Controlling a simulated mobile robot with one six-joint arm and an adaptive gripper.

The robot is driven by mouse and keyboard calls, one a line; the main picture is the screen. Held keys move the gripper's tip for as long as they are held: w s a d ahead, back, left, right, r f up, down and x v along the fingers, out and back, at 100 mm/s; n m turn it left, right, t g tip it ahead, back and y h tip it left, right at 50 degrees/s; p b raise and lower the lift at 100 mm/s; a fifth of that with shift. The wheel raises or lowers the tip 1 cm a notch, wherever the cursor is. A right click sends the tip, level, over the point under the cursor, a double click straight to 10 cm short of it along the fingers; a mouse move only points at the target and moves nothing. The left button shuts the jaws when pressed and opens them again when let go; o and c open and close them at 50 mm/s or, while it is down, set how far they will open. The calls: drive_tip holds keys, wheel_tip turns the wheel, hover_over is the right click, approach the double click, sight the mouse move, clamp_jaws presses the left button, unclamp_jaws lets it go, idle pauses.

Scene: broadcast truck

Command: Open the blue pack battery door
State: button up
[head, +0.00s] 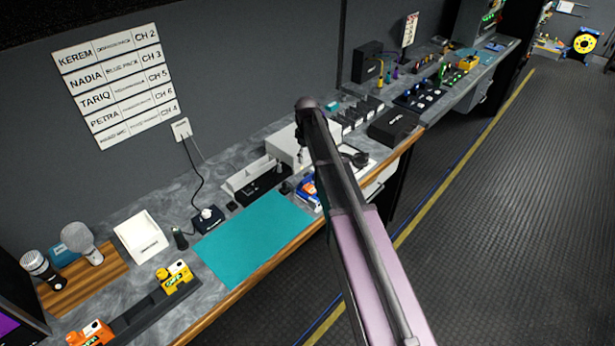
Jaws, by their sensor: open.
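A small blue item with red and white parts (308,191) lies on the bench just past the right end of the teal mat (253,238). My arm partly covers it, so I cannot tell whether it is the blue pack or make out a battery door. A teal-blue object (64,254) sits behind the microphones at the far left; its kind is unclear. My arm reaches up across the middle of the head view, over the bench. I cannot make out my gripper or its fingers.
Yellow (175,277) and orange (90,333) packs sit in a dark charger (137,314) at the front left. A white tray (141,237), microphones (78,243) and a black box (394,125) stand on the bench. The teal mat is bare. The floor at right is clear.

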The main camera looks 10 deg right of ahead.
sight(307, 174)
drive_tip(key=shift+f+b, duration=3.55)
drive_tip(key=shift+f, duration=0.3)
clamp_jaws()
